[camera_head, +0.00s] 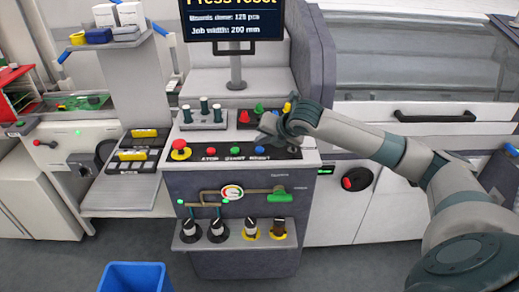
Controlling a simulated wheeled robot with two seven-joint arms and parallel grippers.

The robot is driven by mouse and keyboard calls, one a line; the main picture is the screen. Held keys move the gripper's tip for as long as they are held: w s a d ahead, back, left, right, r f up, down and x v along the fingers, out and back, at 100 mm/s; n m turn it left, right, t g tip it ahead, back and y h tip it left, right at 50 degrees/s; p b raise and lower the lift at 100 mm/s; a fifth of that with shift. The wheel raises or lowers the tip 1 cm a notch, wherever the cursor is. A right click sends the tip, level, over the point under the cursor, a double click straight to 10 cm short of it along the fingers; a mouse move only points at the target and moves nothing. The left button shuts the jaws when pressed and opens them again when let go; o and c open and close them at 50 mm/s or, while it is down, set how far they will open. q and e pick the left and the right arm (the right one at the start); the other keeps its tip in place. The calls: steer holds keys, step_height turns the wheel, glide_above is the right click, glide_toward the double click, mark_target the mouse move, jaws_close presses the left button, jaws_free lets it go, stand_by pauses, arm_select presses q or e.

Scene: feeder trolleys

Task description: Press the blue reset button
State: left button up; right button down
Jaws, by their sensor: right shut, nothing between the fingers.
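The blue reset button (259,149) sits at the right end of the button row on the dark sloped panel (192,158). A label, too small to read surely, is below it. My right gripper (267,130) comes in from the right and is shut and empty. Its tip shows just above and slightly right of the blue button in the head view. I cannot tell how large the gap is; the button still shows below it. My left gripper is not in view.
A green button (235,150), red button (210,151) and red mushroom button (180,150) share the panel. The screen (236,20) reads "Press reset". A blue bin (135,278) stands on the floor.

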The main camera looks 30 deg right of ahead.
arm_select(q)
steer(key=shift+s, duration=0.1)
arm_select(e)
steer(key=shift+f, duration=0.1)
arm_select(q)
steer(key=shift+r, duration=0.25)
arm_select(e)
steer(key=shift+f, duration=0.1)
stand_by(0.7)
arm_select(q)
steer(key=shift+p, duration=0.3)
arm_select(e)
steer(key=shift+f, duration=0.1)
steer(key=shift+f, duration=0.1)
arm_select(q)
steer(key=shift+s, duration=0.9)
